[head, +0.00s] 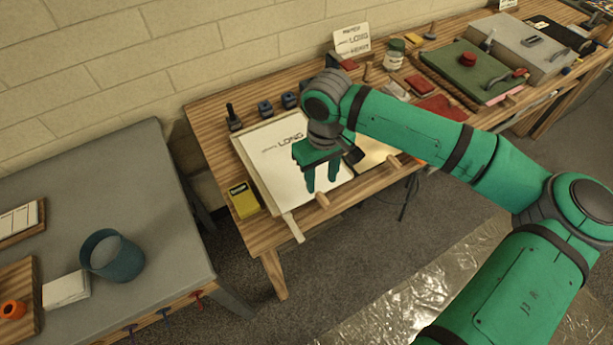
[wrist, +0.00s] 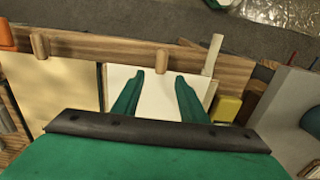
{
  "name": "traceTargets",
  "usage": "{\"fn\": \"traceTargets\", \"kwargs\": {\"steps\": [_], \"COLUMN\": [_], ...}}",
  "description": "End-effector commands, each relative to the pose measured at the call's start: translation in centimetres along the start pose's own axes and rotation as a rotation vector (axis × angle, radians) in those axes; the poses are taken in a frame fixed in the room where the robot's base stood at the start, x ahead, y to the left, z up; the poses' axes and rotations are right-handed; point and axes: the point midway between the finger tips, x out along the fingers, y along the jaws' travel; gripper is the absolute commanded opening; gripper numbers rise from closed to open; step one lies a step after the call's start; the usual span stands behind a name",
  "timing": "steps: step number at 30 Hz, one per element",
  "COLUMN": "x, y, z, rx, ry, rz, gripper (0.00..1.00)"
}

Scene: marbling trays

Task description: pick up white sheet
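The white sheet (head: 283,163) lies flat at the left end of the wooden bench, with the printed word "LONG" near its far side. My green gripper (head: 321,190) is over the right part of the sheet, fingers pointing down and spread apart with nothing between them. In the wrist view the two fingertips (wrist: 159,74) stand apart, with the white sheet (wrist: 157,92) behind them. I cannot tell how far above the sheet the fingertips are. My gripper and arm hide part of the sheet.
A yellow box (head: 243,200) stands by the sheet's near left corner. Dark blue and black items (head: 265,108) line its far side. Wooden pegs (head: 322,200) stand along the bench's front edge. A grey table (head: 110,190) with a blue cup (head: 118,262) is at left.

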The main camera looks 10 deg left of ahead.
Motion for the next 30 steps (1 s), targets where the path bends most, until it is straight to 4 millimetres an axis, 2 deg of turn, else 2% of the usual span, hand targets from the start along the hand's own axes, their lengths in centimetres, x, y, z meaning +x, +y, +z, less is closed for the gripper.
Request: {"fn": "traceTargets", "kwargs": {"steps": [5,10,15,23,24,28,30], "x": [1.2,3.5,5.2,5.5,5.5,5.5,5.5], "y": [0.0,-0.1,-0.1,-0.1,-0.1,-0.1,-0.1], "z": [0.3,1.2,1.1,1.0,1.0,1.0,1.0], "rx": [0.0,-0.001,0.0,0.001,0.001,0.001,0.001], "ry": [-0.001,-0.001,0.0,0.001,0.001,0.001,0.001], "rz": [0.0,0.0,-0.001,0.0,0.0,-0.001,-0.001], "gripper": [0.39,0.39,0.39,0.39,0.34,0.03,0.0]}}
